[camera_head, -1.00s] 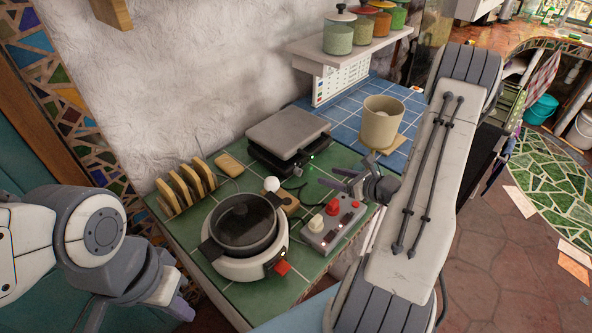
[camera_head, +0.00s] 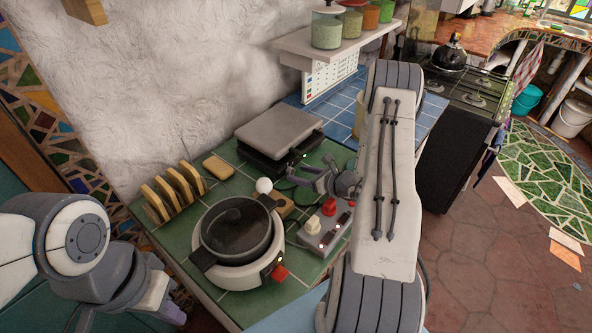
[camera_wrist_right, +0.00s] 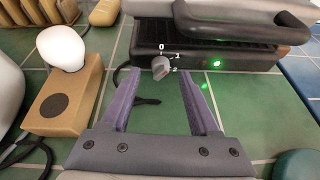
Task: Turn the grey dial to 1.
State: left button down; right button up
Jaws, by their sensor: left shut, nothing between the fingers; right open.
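The small grey dial (camera_wrist_right: 161,67) is on the dark front of the contact grill (camera_head: 279,132). In the right wrist view, the marks 0, 1 and 2 stand around it. A reddish mark on the dial faces the lower right, towards the 2. My right gripper (camera_wrist_right: 155,76) is open and empty, its purple fingers pointing at the grill front with the dial between their tips in the picture, apparently still short of it. In the head view this gripper (camera_head: 311,176) is in front of the grill. My left gripper (camera_head: 172,312) is shut and empty, low at the left.
A pot (camera_head: 237,229) on a round cooker, a toast rack (camera_head: 175,192) and a control box with red and white knobs (camera_head: 322,226) share the green tiled counter. A wooden block with a white ball (camera_wrist_right: 63,92) stands left of the right gripper. A shelf with jars hangs behind.

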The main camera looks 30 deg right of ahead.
aim_at(291, 172)
jog(key=shift+x, duration=1.2)
grip_shut()
jog(key=shift+d+f+m+y+b, duration=0.1)
jog(key=shift+d+m+y+b, duration=0.05)
jog(key=shift+m+y+b, duration=0.35)
jog(key=shift+m+g+y+b, duration=0.45)
jog(key=shift+m+y, duration=0.25)
jog(key=shift+m, duration=0.4)
grip_release()
